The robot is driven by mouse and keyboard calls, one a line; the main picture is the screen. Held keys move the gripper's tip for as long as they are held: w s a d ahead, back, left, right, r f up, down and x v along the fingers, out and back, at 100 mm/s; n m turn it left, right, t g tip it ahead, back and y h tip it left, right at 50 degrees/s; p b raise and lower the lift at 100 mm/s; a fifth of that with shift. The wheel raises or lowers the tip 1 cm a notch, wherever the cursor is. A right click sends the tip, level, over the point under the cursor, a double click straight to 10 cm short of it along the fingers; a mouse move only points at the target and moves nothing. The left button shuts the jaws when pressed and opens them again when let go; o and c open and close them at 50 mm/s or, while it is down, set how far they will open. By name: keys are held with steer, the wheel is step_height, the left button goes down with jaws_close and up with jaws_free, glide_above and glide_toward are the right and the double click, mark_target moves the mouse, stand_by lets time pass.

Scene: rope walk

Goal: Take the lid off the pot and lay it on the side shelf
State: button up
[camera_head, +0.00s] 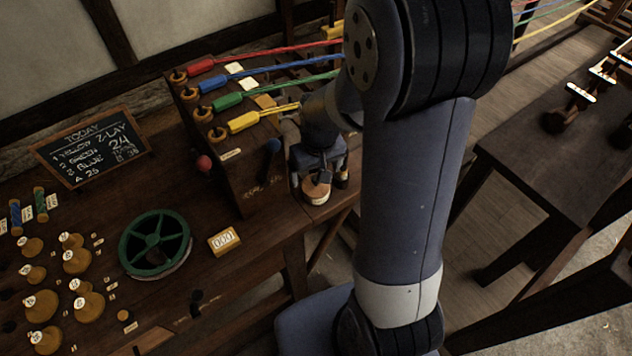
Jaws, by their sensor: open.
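My gripper (318,172) points down at the right end of the bench, beside the dark wooden box. It is open. A small round pale-wood piece with a label (316,192) shows just below and in front of the fingers; it looks like the pot with its lid, but I cannot tell lid from pot. I cannot tell whether the fingers touch it. It stands on a small wooden ledge (325,211) at the box's side, which may be the side shelf. My gripper and arm hide part of this area.
A green wheel (155,244), a counter block (224,241), several wooden bobbins and a chalkboard (92,147) occupy the bench. Another dark table (540,160) stands at right.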

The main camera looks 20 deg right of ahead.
mark_target(316, 182)
steer(key=shift+w+f, duration=0.1)
steer(key=shift+f, duration=1.5)
steer(key=shift+c, duration=0.2)
steer(key=c, duration=1)
steer(key=shift+r, duration=0.15)
